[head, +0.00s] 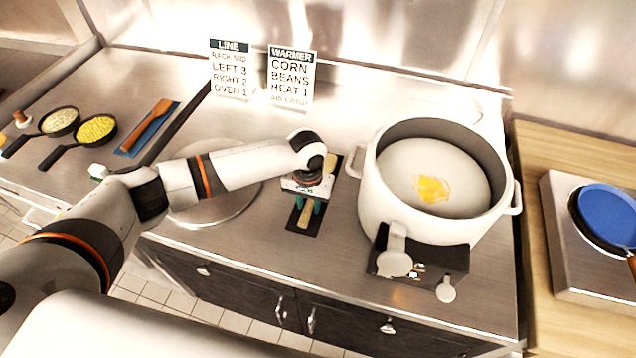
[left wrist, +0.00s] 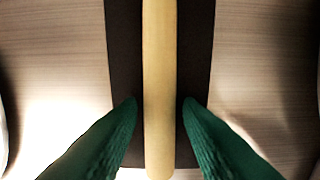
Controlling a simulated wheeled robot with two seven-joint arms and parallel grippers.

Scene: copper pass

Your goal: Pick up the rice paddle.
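The rice paddle, a pale wooden utensil, lies on a dark mat (head: 294,222) on the counter. Its handle (head: 305,214) shows below my left gripper (head: 308,203), and a pale part shows above it. The gripper and wrist hide its middle. In the left wrist view the pale handle (left wrist: 159,80) runs lengthwise between the green fingertips of the left gripper (left wrist: 159,102), over the dark mat (left wrist: 125,50). A narrow gap shows on each side of the handle, so the gripper is open around it. My right gripper is not in view.
A large white pot (head: 400,205) with yellow contents stands close to the right of the mat. A round metal plate (head: 215,207) lies left. Two sign cards (head: 291,78) stand behind. Further left are a brown spatula (head: 150,122) on a blue mat and two small pans (head: 97,130).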

